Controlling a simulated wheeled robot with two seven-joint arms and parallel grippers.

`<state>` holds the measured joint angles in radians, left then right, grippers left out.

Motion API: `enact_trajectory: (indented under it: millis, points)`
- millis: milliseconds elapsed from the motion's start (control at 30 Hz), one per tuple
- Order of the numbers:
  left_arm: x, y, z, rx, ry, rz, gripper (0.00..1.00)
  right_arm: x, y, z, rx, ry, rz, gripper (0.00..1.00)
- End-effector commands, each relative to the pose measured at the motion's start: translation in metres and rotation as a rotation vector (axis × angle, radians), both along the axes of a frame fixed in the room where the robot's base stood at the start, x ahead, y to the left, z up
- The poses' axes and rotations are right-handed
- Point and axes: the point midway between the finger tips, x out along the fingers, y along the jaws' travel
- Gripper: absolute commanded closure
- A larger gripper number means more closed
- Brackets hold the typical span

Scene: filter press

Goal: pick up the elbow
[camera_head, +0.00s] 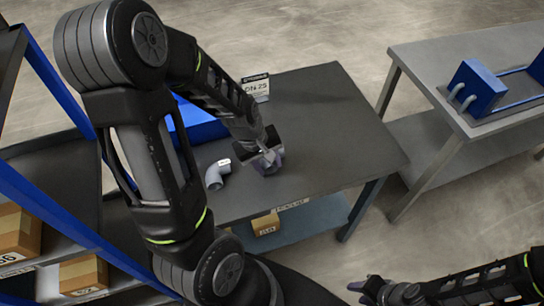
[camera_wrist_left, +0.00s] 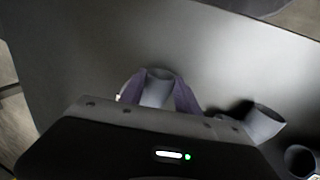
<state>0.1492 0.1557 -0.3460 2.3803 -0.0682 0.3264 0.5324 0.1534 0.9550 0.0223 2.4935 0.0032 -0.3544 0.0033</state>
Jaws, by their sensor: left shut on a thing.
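My left gripper (camera_head: 268,160) is over the dark grey table (camera_head: 325,125). In the left wrist view its two fingers (camera_wrist_left: 158,92) are shut on a grey pipe elbow (camera_wrist_left: 155,88), one on each side; the body of the gripper hides its lower part. I cannot tell whether this elbow touches the table. A second grey elbow (camera_head: 215,176) with a white label lies on the table, left of the gripper. It also shows in the left wrist view (camera_wrist_left: 262,122), at the right. My right gripper (camera_head: 362,291) is low at the right, away from the table; its opening is unclear.
A blue bin (camera_head: 195,122) stands on the table behind my left arm, with a "DN 25" sign (camera_head: 256,87) nearby. A second table (camera_head: 480,60) at the right carries a blue press (camera_head: 482,88). Boxes (camera_head: 83,273) sit on the left shelf. The table's right side is clear.

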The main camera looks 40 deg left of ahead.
Motion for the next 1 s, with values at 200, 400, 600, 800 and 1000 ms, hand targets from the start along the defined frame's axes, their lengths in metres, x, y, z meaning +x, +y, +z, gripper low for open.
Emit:
enact_trajectory:
  millis: [200,400,600,800,1000]
  points:
    - [0.0,0.0,0.0,0.0,0.0,0.0,1.0,0.0,0.0,0.0,0.0,0.0,0.0,0.64]
    - [0.0,0.0,0.0,0.0,0.0,0.0,1.0,0.0,0.0,0.0,0.0,0.0,0.0,0.64]
    - [0.001,0.0,0.011,0.001,-0.004,0.0,1.0,0.0,0.0,0.003,-0.001,0.001,0.0,0.64]
    - [0.002,0.0,0.044,0.001,-0.007,-0.001,1.0,-0.001,-0.001,0.01,-0.003,0.003,-0.001,0.64]
    - [0.001,0.001,0.082,0.002,-0.007,0.0,1.0,-0.002,-0.001,0.013,-0.004,0.006,-0.001,0.64]
